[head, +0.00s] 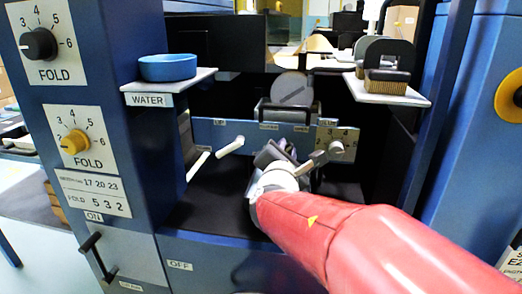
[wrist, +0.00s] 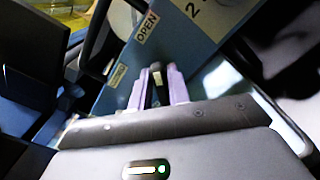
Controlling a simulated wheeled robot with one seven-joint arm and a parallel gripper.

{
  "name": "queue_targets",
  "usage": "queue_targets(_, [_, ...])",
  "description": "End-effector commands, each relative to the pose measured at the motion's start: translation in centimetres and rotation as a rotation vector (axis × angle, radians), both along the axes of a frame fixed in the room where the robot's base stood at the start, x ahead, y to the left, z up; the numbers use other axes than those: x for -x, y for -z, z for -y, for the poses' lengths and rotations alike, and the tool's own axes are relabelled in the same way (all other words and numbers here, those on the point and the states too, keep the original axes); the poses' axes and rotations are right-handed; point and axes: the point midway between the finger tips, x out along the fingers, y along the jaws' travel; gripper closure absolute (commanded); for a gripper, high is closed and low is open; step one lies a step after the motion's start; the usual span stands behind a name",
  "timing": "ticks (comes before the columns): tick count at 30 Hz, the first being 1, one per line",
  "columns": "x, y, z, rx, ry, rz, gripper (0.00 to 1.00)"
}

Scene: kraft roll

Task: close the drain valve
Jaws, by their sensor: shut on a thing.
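A blue-grey panel (head: 205,133) crosses the back of the machine's bay, with small labels along its top edge. My gripper (head: 273,152) is in front of its middle. In the wrist view the two pale purple fingers (wrist: 158,88) are shut on a dark upright handle (wrist: 157,84), apparently the drain valve handle. An OPEN label (wrist: 147,27) is on the panel above it, and a smaller greenish label (wrist: 117,75) is to the left. In the head view my gripper hides the handle.
A white-tipped lever (head: 230,146) sticks out left of my gripper, and a grey lever (head: 325,153) is close on its right. A blue water bowl (head: 168,68) stands on the left shelf. A brush (head: 388,72) stands on the right shelf. The dark bay floor is clear.

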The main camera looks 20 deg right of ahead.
Motion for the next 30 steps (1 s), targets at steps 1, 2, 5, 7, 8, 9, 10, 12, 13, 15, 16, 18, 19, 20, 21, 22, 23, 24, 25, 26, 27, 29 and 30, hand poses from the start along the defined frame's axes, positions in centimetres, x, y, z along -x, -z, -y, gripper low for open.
queue_targets(1, [-0.01, 0.14, -0.04, 0.02, -0.001, -0.014, 1.0])
queue_targets(2, [-0.01, 0.14, -0.06, 0.035, -0.001, -0.024, 1.0])
queue_targets(5, [-0.04, 0.11, -0.09, 0.097, -0.001, -0.064, 1.0])
queue_targets(7, [-0.06, 0.09, -0.12, 0.146, -0.001, -0.098, 1.0])
queue_targets(8, [-0.07, 0.07, -0.14, 0.169, -0.001, -0.113, 1.0])
queue_targets(9, [-0.08, 0.06, -0.15, 0.2, -0.001, -0.134, 1.0])
queue_targets(10, [-0.08, 0.04, -0.16, 0.223, 0.0, -0.151, 1.0])
queue_targets(12, [-0.12, 0.0, -0.21, 0.278, 0.0, -0.188, 1.0])
queue_targets(13, [-0.14, -0.02, -0.23, 0.302, 0.0, -0.204, 1.0])
queue_targets(15, [-0.18, -0.06, -0.29, 0.357, 0.0, -0.241, 1.0])
queue_targets(16, [-0.2, -0.09, -0.32, 0.381, 0.0, -0.257, 1.0])
queue_targets(18, [-0.23, -0.11, -0.37, 0.436, 0.0, -0.294, 1.0])
queue_targets(19, [-0.24, -0.12, -0.38, 0.46, 0.0, -0.311, 1.0])
queue_targets(20, [-0.26, -0.13, -0.39, 0.483, 0.0, -0.327, 1.0])
queue_targets(21, [-0.28, -0.13, -0.42, 0.515, 0.0, -0.349, 1.0])
queue_targets(22, [-0.3, -0.14, -0.44, 0.538, 0.0, -0.364, 1.0])
queue_targets(23, [-0.31, -0.15, -0.46, 0.562, 0.0, -0.381, 1.0])
queue_targets(24, [-0.33, -0.16, -0.49, 0.593, 0.0, -0.402, 1.0])
queue_targets(25, [-0.34, -0.16, -0.51, 0.617, 0.0, -0.419, 1.0])
queue_targets(26, [-0.36, -0.17, -0.53, 0.641, 0.0, -0.434, 1.0])
queue_targets(27, [-0.37, -0.18, -0.55, 0.672, 0.0, -0.456, 1.0])
queue_targets(29, [-0.4, -0.18, -0.59, 0.719, 0.0, -0.487, 1.0])
queue_targets(30, [-0.42, -0.18, -0.62, 0.751, 0.0, -0.51, 1.0])
